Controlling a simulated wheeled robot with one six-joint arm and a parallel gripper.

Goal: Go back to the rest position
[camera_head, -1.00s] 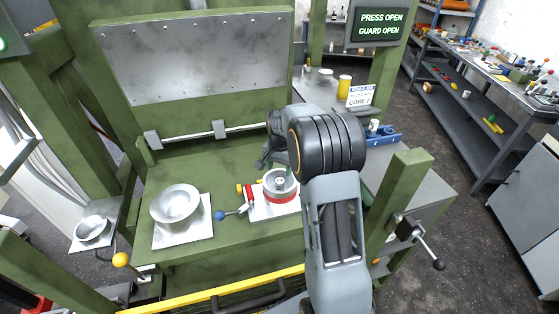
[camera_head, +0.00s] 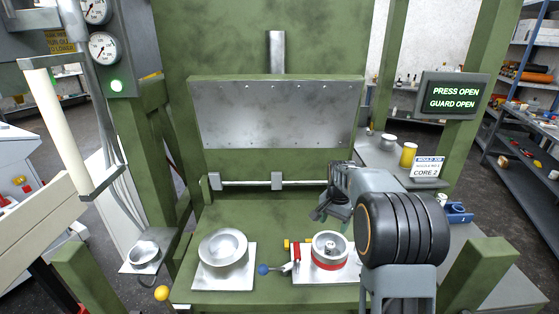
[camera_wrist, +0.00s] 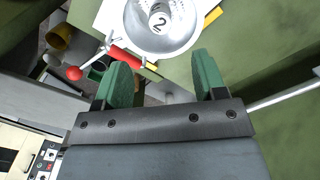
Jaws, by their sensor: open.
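My gripper (camera_head: 325,212) is in front of the green press, above and slightly behind the right-hand mould. In the wrist view its two green fingers (camera_wrist: 165,82) are apart with nothing between them. The right mould (camera_head: 331,250) is a round metal piece with a red band, on a white plate. It also shows in the wrist view as a metal bowl marked 2 (camera_wrist: 162,22), just beyond the fingers. My black and grey arm reaches in from the lower right of the head view.
A metal bowl (camera_head: 223,249) sits on a plate at left, and a smaller bowl (camera_head: 144,254) on a side shelf. A raised metal guard (camera_head: 277,113) stands behind. A screen (camera_head: 455,97) reads PRESS OPEN, GUARD OPEN. Green posts (camera_head: 481,275) flank the arm.

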